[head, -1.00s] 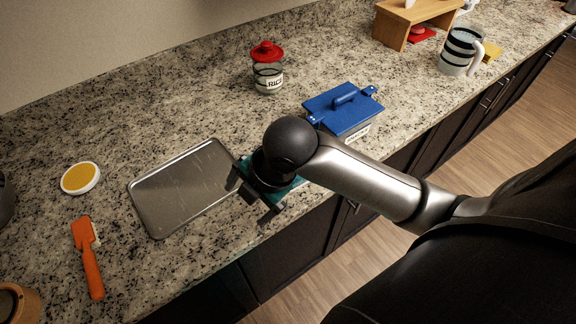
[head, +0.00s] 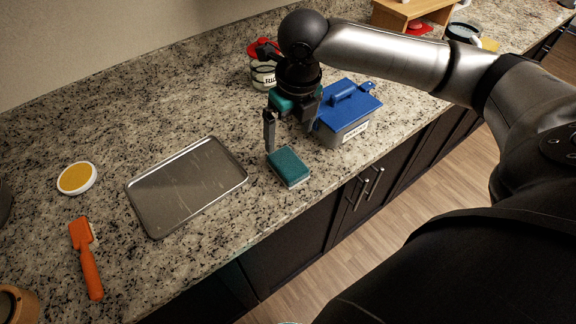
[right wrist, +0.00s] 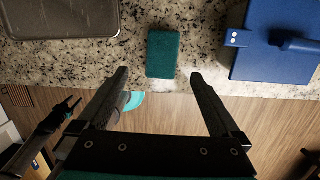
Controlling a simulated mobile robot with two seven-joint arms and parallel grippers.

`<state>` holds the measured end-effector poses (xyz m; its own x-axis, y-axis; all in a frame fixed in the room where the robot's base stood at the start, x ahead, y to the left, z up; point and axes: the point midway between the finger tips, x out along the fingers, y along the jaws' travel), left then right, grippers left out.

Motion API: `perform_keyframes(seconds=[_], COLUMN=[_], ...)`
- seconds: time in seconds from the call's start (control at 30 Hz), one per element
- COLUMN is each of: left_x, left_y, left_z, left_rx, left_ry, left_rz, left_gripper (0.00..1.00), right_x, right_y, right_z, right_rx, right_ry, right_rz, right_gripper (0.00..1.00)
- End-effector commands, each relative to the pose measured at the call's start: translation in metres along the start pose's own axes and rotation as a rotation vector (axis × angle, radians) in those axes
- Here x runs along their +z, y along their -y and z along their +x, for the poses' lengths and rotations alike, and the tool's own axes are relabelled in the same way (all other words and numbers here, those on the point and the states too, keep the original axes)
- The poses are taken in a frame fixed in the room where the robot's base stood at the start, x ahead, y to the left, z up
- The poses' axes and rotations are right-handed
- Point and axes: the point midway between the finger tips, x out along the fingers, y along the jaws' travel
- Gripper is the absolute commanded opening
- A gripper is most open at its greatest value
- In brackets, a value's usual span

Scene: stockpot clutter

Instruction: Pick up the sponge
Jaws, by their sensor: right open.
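The sponge (head: 288,167) is a teal block with a paler lower layer. It lies flat on the granite counter near the front edge, right of the metal tray. In the right wrist view the sponge (right wrist: 162,54) shows beyond the fingertips, between their lines. My right gripper (head: 290,138) is open and empty, above and behind the sponge in the head view, with its fingers pointing down. Its two spread fingers (right wrist: 159,75) also show in the right wrist view. What looks like my left gripper (right wrist: 68,108) shows small at the left there; its jaws are unclear.
The metal tray (head: 190,190) lies left of the sponge. The blue-lidded container (head: 348,105) stands close on the right. A red-lidded jar (head: 263,76) is behind my right gripper. An orange-handled brush (head: 88,262) and a yellow-topped round dish (head: 77,178) lie at the left.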

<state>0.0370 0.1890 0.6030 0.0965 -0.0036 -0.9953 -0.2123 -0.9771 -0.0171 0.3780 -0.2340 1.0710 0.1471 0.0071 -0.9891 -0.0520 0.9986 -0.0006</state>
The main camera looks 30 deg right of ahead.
Motion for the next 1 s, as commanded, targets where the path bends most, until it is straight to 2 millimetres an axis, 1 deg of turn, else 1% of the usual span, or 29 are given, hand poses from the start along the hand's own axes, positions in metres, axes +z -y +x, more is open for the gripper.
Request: perform_keyframes(seconds=[0.03,0.1,0.23,0.3,0.47,0.53,0.7,0.8,0.9,1.0], left_x=[0.001,0.001,0.002,0.003,0.003,0.003,0.004,0.005,0.005,0.005], left_y=[0.000,0.000,0.000,0.000,0.000,0.000,0.000,-0.001,-0.001,-0.001], left_z=[0.004,0.006,0.009,0.010,0.011,0.012,0.016,0.018,0.018,0.018], left_rx=[0.000,0.000,0.000,0.000,0.000,0.000,0.000,0.000,0.000,0.001], left_ry=[0.001,0.001,0.002,0.003,0.004,0.004,0.005,0.005,0.006,0.006], left_rz=[0.000,0.000,0.000,0.000,0.000,0.000,0.000,0.001,0.001,0.001], left_gripper=[0.50,0.50,0.50,0.50,0.50,0.50,0.50,0.50,0.50,0.50], right_x=[-0.002,-0.001,-0.001,-0.001,-0.001,-0.002,-0.007,-0.006,-0.006,-0.006], right_y=[0.000,-0.001,0.000,-0.001,0.000,0.001,0.005,0.004,0.005,0.005], right_z=[0.015,0.030,0.052,0.059,0.068,0.075,0.101,0.113,0.117,0.118], right_rx=[0.000,0.001,0.001,0.001,0.000,0.000,0.001,0.001,0.000,-0.001], right_ry=[-0.004,-0.004,0.000,-0.001,0.001,-0.001,-0.001,0.001,0.002,0.003], right_rz=[0.001,0.000,0.002,0.001,0.000,0.001,0.002,0.000,0.000,0.000], right_gripper=[1.00,1.00,1.00,1.00,1.00,1.00,1.00,1.00,1.00,1.00])
